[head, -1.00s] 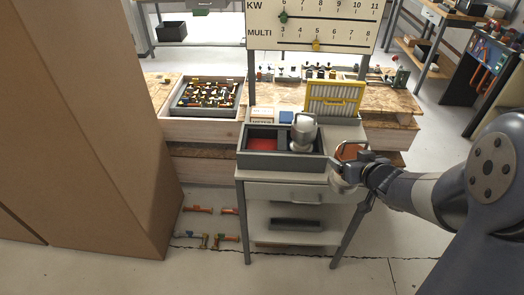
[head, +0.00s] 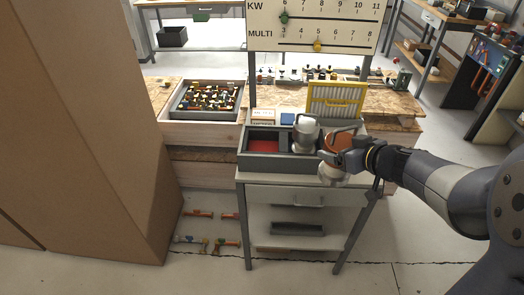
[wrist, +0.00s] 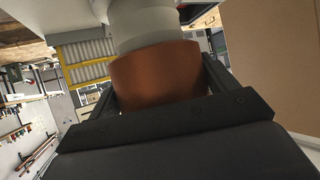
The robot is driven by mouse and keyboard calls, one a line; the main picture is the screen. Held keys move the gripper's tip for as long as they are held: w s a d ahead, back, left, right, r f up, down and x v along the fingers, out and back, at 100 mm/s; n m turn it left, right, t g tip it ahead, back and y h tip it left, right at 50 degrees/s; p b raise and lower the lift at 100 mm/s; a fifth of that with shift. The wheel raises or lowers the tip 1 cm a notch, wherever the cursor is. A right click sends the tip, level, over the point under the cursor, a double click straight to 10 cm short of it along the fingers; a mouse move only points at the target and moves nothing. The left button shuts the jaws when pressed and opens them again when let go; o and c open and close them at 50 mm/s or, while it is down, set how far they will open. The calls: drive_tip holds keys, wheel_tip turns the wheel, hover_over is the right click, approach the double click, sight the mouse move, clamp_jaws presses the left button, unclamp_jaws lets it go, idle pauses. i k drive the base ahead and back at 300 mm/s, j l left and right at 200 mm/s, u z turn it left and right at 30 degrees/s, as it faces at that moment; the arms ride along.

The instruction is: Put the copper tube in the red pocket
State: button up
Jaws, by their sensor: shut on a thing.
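My gripper (head: 338,154) is shut on the copper tube (head: 339,142), just right of the grey tray (head: 280,164) in the head view. The copper tube has a wide copper-coloured band and a pale grey-white part, which hangs below the jaws. In the wrist view the copper band (wrist: 158,76) fills the space between the two dark fingers. The red pocket (head: 264,146) is the red-floored compartment on the left of the tray, and it looks empty. Whether the copper tube overlaps the tray's right edge is hard to tell.
A second, silver-white tube (head: 305,133) stands in the tray's right part, between my gripper and the red pocket. A yellow-framed filter (head: 337,101) stands behind the tray. A large cardboard box (head: 90,130) fills the left side. A meter board (head: 313,24) rises behind.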

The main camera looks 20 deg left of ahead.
sight(263, 150)
drive_tip(key=i+j, duration=0.1)
drive_tip(key=j, duration=0.2)
drive_tip(key=i+j, duration=0.15)
drive_tip(key=j, duration=0.2)
drive_tip(key=i+j, duration=0.1)
drive_tip(key=j, duration=0.2)
drive_tip(key=i+j, duration=0.1)
drive_tip(key=j, duration=0.25)
